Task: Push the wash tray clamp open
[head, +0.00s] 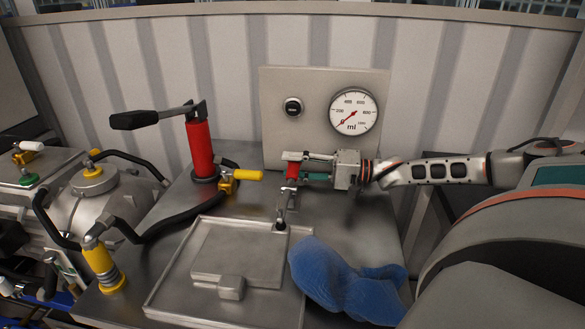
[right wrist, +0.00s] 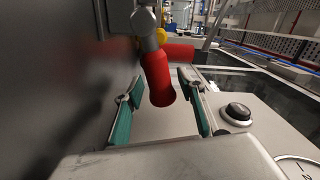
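The wash tray (head: 160,290) is a shallow grey metal tray on the steel bench. Its clamp (head: 281,214) stands at the tray's back right edge, with a red handle (head: 292,171) pointing up. My right gripper (head: 302,168) reaches in from the right at the height of the red handle. In the right wrist view the red handle (right wrist: 158,80) lies between the two teal finger pads (right wrist: 160,95), with gaps on both sides. The right gripper is open around it. Part of the handle is hidden by the fingers in the head view. My left gripper is not in view.
A gauge panel (head: 275,100) stands close behind the right gripper. A red hand pump (head: 202,150) with a black lever and a yellow-handled valve (head: 240,176) stand to the left. A crumpled blue cloth (head: 345,282) lies right of the tray.

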